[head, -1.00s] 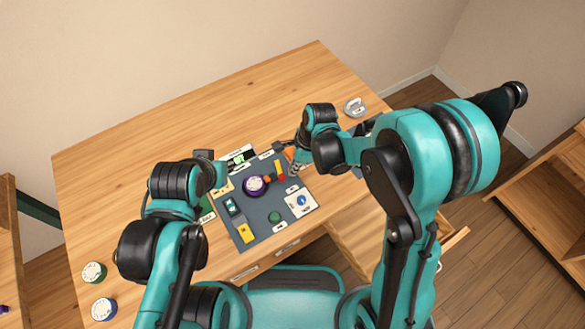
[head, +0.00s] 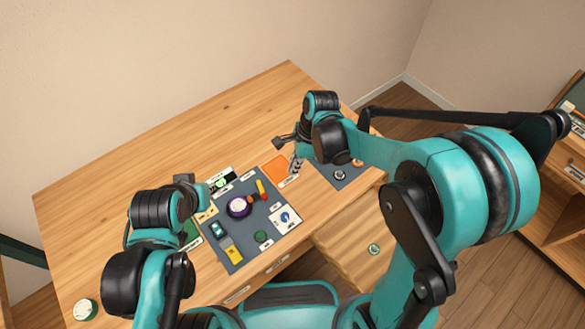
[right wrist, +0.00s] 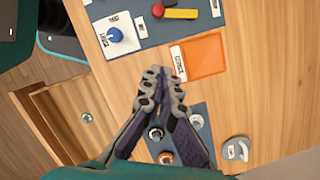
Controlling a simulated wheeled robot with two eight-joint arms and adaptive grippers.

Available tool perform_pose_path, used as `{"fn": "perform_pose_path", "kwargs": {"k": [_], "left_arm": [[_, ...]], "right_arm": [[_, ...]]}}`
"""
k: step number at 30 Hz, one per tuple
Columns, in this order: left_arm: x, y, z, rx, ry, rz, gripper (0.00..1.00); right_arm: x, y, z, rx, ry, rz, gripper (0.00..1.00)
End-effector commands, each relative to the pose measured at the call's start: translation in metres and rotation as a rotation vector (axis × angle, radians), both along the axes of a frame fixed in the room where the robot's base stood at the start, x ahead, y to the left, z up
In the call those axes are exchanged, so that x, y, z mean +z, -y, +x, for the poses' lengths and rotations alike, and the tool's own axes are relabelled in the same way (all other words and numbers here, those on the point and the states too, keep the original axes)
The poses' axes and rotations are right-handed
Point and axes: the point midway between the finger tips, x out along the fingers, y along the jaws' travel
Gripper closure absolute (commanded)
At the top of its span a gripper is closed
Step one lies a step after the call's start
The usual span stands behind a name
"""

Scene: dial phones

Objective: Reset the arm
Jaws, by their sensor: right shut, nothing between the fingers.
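My right gripper (head: 295,166) is shut and empty. In the head view it is above the table, beside the orange square (head: 274,166). In the right wrist view my right gripper's fingers (right wrist: 163,78) are together, pointing towards the lower left of the orange square (right wrist: 204,56). My left arm comes in from the left of the head view and ends at the left edge of the grey panel (head: 226,263). Its fingers are hidden behind the wrist, so their opening does not show.
The panel holds a purple dial (head: 239,206), a yellow block (head: 234,254) and a white card with a blue knob (head: 286,217). A smaller dark mat (head: 338,180) carries round pieces. The table's back is clear.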

Motion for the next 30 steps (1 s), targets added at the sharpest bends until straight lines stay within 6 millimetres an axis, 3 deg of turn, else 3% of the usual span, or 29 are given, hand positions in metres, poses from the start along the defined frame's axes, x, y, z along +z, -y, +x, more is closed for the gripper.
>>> {"fn": "perform_pose_path", "kwargs": {"k": [12,17,24,30], "left_arm": [[0.0,0.0,0.0,0.0,0.0,0.0,0.81],[-0.002,0.0,0.0,0.0,0.0,0.0,0.81],[-0.01,0.0,0.0,0.0,0.0,0.0,0.81],[-0.016,0.0,0.0,0.0,0.0,0.0,0.81]], "right_arm": [[0.0,0.0,0.0,0.001,0.002,0.0,1.0],[0.013,0.011,-0.006,0.085,0.069,-0.01,1.0],[0.056,0.057,-0.036,0.483,0.35,-0.12,1.0],[0.077,0.096,-0.07,0.871,0.555,-0.309,1.0]]}}
